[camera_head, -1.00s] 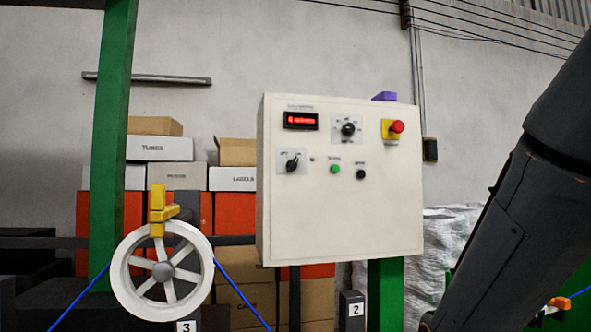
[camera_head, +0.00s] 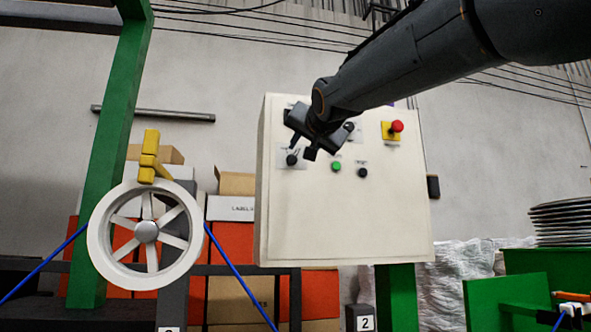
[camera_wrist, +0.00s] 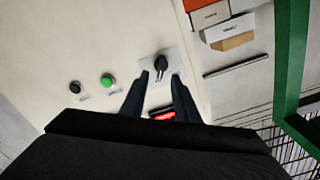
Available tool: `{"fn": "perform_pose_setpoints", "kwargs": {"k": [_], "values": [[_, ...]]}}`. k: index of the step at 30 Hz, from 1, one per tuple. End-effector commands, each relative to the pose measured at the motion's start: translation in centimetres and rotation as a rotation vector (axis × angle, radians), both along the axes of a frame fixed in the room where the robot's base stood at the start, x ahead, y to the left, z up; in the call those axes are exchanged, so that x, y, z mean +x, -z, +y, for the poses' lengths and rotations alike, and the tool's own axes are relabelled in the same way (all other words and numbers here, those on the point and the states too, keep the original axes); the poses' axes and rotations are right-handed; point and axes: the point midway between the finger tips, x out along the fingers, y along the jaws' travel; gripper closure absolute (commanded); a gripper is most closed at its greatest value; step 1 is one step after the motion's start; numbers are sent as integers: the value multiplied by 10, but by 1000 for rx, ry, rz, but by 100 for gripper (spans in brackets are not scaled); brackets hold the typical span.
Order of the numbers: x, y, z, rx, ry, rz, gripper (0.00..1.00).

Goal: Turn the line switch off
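The cream control panel (camera_head: 345,220) carries a black rotary knob (camera_head: 291,160) on a pale plate at its left; I take this as the line switch, but its lettering is too small to read. My gripper (camera_head: 302,151) is open in front of the panel, close to this knob. In the wrist view the knob (camera_wrist: 161,64) stands just beyond and between the two fingertips (camera_wrist: 160,75), with no clear contact. A red display (camera_wrist: 163,115) shows between the fingers; my gripper hides it in the head view.
A green button (camera_head: 335,166) and a black button (camera_head: 362,172) sit right of the knob. Another rotary knob (camera_head: 349,127), partly covered by my gripper, and a red emergency stop (camera_head: 396,126) are above. A white spoked wheel (camera_head: 146,231) with blue cable stands left of the panel.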

Motion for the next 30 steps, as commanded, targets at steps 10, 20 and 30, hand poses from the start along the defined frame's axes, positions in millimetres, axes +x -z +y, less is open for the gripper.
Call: {"fn": "perform_pose_setpoints", "kwargs": {"k": [10,20,30], "values": [[38,-4,12,6,-2,-5,72],[70,-4,21,5,-1,-5,72],[73,-4,22,5,-2,-6,72]]}}
